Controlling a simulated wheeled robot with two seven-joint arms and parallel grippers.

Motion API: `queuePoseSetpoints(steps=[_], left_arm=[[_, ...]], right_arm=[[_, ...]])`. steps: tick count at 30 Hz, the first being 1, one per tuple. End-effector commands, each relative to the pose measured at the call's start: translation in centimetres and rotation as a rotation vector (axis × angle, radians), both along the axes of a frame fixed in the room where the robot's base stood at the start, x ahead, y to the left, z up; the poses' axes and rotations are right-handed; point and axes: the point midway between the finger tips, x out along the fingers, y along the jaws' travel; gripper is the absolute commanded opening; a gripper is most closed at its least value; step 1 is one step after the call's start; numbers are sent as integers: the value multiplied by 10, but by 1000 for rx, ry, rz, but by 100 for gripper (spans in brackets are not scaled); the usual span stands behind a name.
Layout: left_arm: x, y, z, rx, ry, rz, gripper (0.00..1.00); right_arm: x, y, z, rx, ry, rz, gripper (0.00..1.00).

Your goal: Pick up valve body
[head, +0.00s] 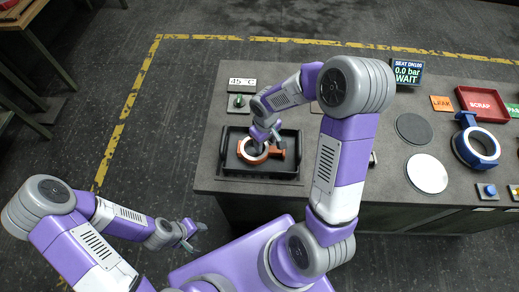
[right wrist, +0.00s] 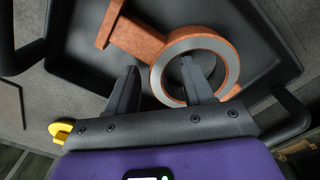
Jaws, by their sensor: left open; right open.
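The orange valve body (head: 255,152), a ring with a short stem and flange, lies in the black tray (head: 230,165) on the bench. In the right wrist view the valve body (right wrist: 155,49) shows its grey ring face. My right gripper (head: 262,141) is over the tray at the valve body. In the right wrist view the right gripper (right wrist: 160,75) is open, with one finger outside the ring wall and the other over the ring opening. Contact with the ring cannot be told. My left gripper (head: 192,237) is open and empty, off the bench at the lower left.
A blue ring fixture (head: 462,150), grey disc (head: 413,128) and white disc (head: 427,173) are at the right. A red scrap bin (head: 483,104) and a display (head: 407,72) stand behind. A temperature sign (head: 242,84) is behind the tray.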

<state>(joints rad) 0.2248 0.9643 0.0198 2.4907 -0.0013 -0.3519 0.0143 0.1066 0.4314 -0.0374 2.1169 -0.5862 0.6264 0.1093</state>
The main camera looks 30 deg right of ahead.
Motion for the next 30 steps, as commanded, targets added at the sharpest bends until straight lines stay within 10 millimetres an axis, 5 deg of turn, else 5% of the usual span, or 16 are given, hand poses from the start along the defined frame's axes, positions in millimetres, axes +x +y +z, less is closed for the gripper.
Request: queuePoseSetpoints(steps=[10, 30], left_arm=[[0, 0, 0, 0, 0, 0, 43], [0, 0, 0, 0, 0, 0, 43]], right_arm=[[0, 0, 0, 0, 0, 0, 1], [0, 0, 0, 0, 1, -1, 0]])
